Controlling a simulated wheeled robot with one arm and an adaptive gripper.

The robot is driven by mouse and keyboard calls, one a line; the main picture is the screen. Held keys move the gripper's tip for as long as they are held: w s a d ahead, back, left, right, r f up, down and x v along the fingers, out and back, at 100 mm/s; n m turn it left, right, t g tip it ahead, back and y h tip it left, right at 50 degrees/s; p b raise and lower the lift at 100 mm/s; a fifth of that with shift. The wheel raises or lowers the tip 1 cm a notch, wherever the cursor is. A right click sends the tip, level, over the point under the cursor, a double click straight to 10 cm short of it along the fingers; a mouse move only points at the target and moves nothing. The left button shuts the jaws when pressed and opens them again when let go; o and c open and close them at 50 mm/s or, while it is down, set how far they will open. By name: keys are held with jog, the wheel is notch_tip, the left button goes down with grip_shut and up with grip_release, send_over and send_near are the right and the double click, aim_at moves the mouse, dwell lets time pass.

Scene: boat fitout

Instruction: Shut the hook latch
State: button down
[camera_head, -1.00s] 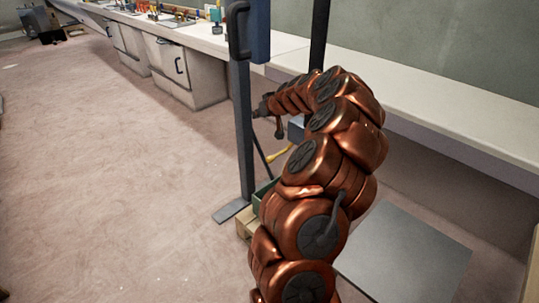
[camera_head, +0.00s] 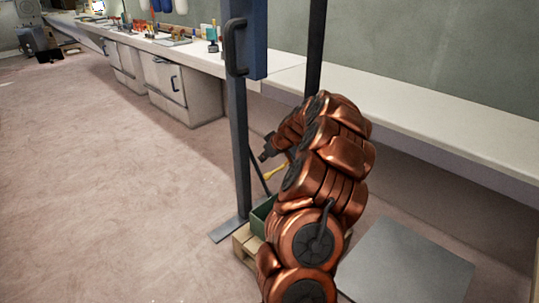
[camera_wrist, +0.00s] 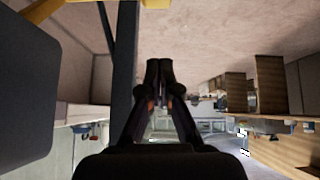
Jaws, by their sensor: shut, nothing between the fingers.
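I cannot make out the hook latch in either view. A blue panel (camera_head: 257,40) with a dark handle (camera_head: 236,47) is at the top of a grey upright post (camera_head: 239,150) in the head view. My gripper (camera_head: 266,154) is just right of the post, well below the handle, and partly hidden by my arm. In the wrist view my gripper (camera_wrist: 158,68) is shut and empty, its fingertips together. A dark post (camera_wrist: 124,70) stands left of the fingers there, apart from them in the picture. A dark panel (camera_wrist: 28,90) fills the left edge.
A long white bench (camera_head: 430,135) runs along the wall, with tools at its far left end. A green crate (camera_head: 262,215) sits on a wooden pallet (camera_head: 245,247) by the post foot. A grey plate (camera_head: 405,262) lies at lower right. The floor at left is clear.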

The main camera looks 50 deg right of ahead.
aim_at(266, 174)
jog(key=shift+s+d+f+b, duration=0.1)
jog(key=shift+s+f+b, duration=0.1)
jog(key=shift+f, duration=0.65)
jog(key=shift+s+a+f+b, duration=0.1)
jog(key=shift+f+b, duration=0.15)
jog(key=shift+f, duration=0.6)
jog(key=shift+s+d+f+b, duration=0.1)
jog(key=shift+s+f+b, duration=0.1)
jog(key=shift+f, duration=0.65)
